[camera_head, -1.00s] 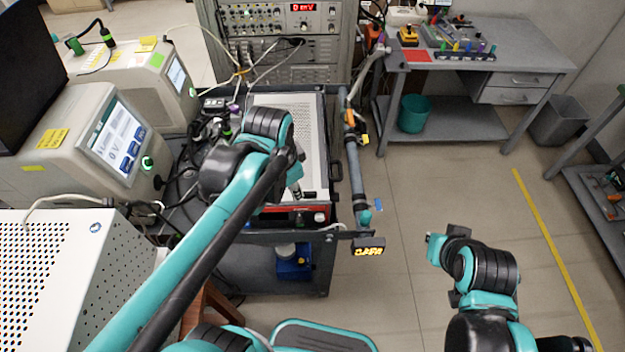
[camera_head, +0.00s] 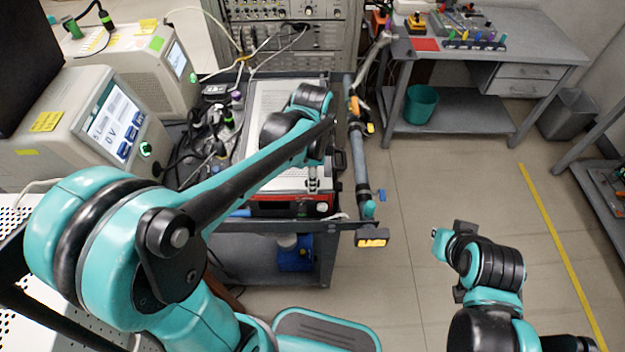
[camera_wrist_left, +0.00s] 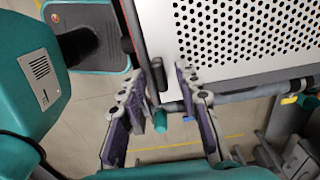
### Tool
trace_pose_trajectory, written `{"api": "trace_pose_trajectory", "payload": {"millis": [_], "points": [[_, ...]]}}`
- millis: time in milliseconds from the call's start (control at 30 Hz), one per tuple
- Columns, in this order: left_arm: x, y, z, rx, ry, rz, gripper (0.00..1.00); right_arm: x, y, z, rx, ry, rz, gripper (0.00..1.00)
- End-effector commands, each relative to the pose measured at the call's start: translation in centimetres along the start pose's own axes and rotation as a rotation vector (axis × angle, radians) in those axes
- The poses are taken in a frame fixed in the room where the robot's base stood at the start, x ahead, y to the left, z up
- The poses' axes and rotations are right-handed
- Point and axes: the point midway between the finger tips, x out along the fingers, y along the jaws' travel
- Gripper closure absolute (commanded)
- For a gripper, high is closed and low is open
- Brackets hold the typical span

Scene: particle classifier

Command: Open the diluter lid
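The diluter appears to be the low box on the cart, with a white perforated top (camera_head: 273,98) and a red and black front (camera_head: 278,206). Its top lies flat and looks closed; my left arm hides part of it. In the left wrist view, the perforated top (camera_wrist_left: 245,35) fills the upper right. My left gripper (camera_head: 313,182) points down at the box's front right part. In the wrist view, its fingertips (camera_wrist_left: 170,66) are apart at the box's edge, with nothing clearly held between them. Whether they touch the edge cannot be told. My right arm is at lower right; its fingers do not show.
A dark cart (camera_head: 255,240) carries the box. A pipe (camera_head: 360,165) runs along the cart's right side. Cables and instruments (camera_head: 110,125) crowd the left. A grey workbench (camera_head: 520,55) stands at back right. The floor between is clear.

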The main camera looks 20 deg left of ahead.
Motion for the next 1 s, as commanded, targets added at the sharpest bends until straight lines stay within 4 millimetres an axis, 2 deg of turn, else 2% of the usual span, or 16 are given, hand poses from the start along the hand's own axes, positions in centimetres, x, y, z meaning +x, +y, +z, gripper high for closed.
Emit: {"api": "trace_pose_trajectory", "payload": {"millis": [267, 300, 400, 433, 767, 867, 1000], "points": [[0.2, 0.0, 0.0, -0.001, 0.000, 0.000, 0.67, 0.0, 0.0, 0.0, 0.000, 0.000, 0.000, 1.00], [0.2, 0.0, 0.0, -0.001, 0.000, 0.000, 0.72, 0.0, 0.0, 0.0, 0.000, 0.000, 0.000, 1.00], [0.2, 0.0, 0.0, -0.001, 0.000, 0.000, 0.99, 0.0, 0.0, 0.0, 0.000, 0.000, 0.000, 1.00], [0.2, 0.0, 0.0, -0.001, 0.000, 0.000, 1.00, 0.0, 0.0, 0.0, 0.000, 0.000, 0.000, 1.00], [-0.5, -0.1, 0.0, -0.001, 0.000, -0.001, 1.00, -0.4, 0.0, -0.3, 0.000, 0.000, 0.000, 1.00], [-1.9, -0.2, 0.0, -0.001, 0.000, -0.001, 1.00, -1.2, 0.0, -0.9, 0.000, 0.000, 0.000, 1.00], [-5.0, -0.7, 0.0, -0.001, 0.000, -0.002, 1.00, -3.1, 0.0, -2.2, 0.000, 0.000, 0.000, 1.00]]}}
